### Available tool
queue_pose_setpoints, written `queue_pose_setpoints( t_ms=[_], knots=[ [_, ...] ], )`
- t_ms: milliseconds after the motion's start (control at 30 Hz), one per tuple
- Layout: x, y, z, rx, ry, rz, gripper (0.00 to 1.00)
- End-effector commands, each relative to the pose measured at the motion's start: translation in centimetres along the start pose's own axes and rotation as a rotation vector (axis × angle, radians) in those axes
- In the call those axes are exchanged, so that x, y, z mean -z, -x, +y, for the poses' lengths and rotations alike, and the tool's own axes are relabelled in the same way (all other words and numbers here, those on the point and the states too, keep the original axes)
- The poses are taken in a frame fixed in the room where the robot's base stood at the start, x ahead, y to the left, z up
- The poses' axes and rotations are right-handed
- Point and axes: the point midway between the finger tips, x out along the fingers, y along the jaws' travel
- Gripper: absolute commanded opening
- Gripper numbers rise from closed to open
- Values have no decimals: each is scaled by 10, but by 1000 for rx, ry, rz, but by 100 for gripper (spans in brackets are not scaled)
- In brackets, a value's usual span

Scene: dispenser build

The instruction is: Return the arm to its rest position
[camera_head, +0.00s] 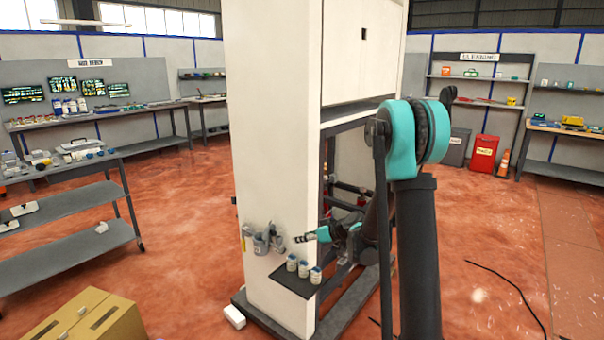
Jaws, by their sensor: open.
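My arm (405,140) is in the right half of the head view, with a teal and black joint high and dark links running down. My gripper (300,239) is in front of the lower part of a tall white cabinet (268,130). It is open, small in the picture, and I see nothing between its fingers. It is above a small dark shelf (287,281) that holds three small white containers with blue tops (303,268). Grey dispenser parts (262,243) are on the cabinet face just left of my gripper. My arm hides part of the cabinet's open frame.
A cardboard box (90,318) is on the floor at lower left. A grey shelf cart (70,200) stands at left. A black cable (510,285) lies on the floor at right. A red bin (484,153) is by the back wall. Open red floor (185,235) lies left of the cabinet.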

Motion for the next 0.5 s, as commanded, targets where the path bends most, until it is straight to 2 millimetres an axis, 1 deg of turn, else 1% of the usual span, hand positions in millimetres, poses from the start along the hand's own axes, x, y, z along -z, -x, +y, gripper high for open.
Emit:
queue_pose_setpoints(
  t_ms=[33, 267, 300, 367, 500],
  knots=[
    [-4, 17, -8, -13, -22, -34, 44],
    [-36, 84, -38, -98, -139, -191, 44],
    [-44, 96, -43, -117, -161, -218, 44],
    [-55, 114, -50, -146, -192, -256, 44],
    [-85, 155, -68, -226, -268, -339, 44]
  ],
)
